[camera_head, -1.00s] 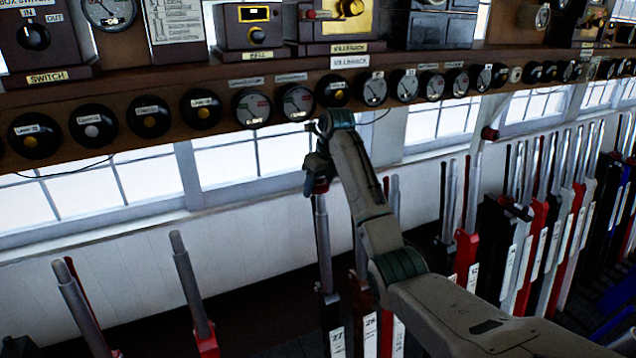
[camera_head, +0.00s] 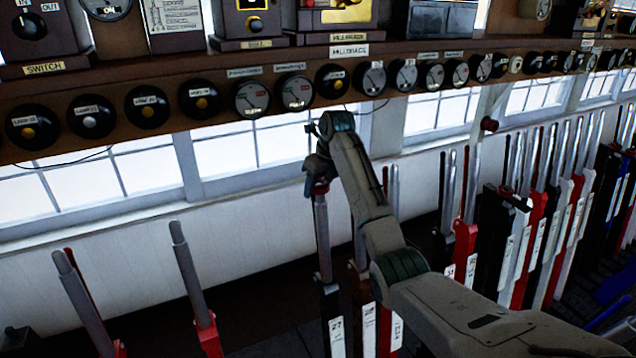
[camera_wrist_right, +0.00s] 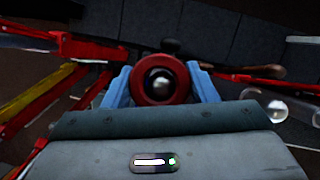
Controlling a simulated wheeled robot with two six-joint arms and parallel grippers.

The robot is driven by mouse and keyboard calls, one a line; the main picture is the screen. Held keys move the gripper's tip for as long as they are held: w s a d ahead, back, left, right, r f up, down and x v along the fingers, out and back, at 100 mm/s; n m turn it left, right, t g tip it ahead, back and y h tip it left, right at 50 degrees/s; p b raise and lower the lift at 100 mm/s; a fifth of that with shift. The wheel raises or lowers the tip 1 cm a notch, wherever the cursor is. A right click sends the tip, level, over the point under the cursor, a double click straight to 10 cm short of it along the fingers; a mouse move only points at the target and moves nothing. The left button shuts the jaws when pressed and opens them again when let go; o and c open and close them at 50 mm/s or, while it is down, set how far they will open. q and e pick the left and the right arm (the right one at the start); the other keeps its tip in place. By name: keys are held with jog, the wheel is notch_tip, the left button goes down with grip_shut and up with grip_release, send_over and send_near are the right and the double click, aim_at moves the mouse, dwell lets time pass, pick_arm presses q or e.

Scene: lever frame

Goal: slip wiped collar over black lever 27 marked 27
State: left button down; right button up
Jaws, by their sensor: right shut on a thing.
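Black lever 27 (camera_head: 330,299) stands nearly upright right of the picture's middle, with a white plate (camera_head: 337,331) marked 27 low on it and a bare metal handle (camera_head: 322,235) above. My right gripper (camera_head: 318,180) is at the handle's top, shut on the red collar (camera_head: 320,188). In the right wrist view the blue fingers of my right gripper (camera_wrist_right: 160,88) hold the red collar (camera_wrist_right: 160,99) from both sides. A shiny round metal end (camera_wrist_right: 160,83) shows inside its ring, so the collar seems to be in line with or around the handle top. Its depth is unclear. My left gripper is out of view.
A red lever (camera_head: 371,304) stands close to the right of lever 27. Two levers (camera_head: 192,275) stand apart at left. Several more levers (camera_head: 530,240) crowd the right. A shelf with dials (camera_head: 250,97) runs above my gripper.

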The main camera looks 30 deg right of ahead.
jog(key=shift+s+f, duration=0.15)
jog(key=shift+f, duration=0.8)
jog(key=o, duration=1.1)
jog(key=shift+o, duration=0.2)
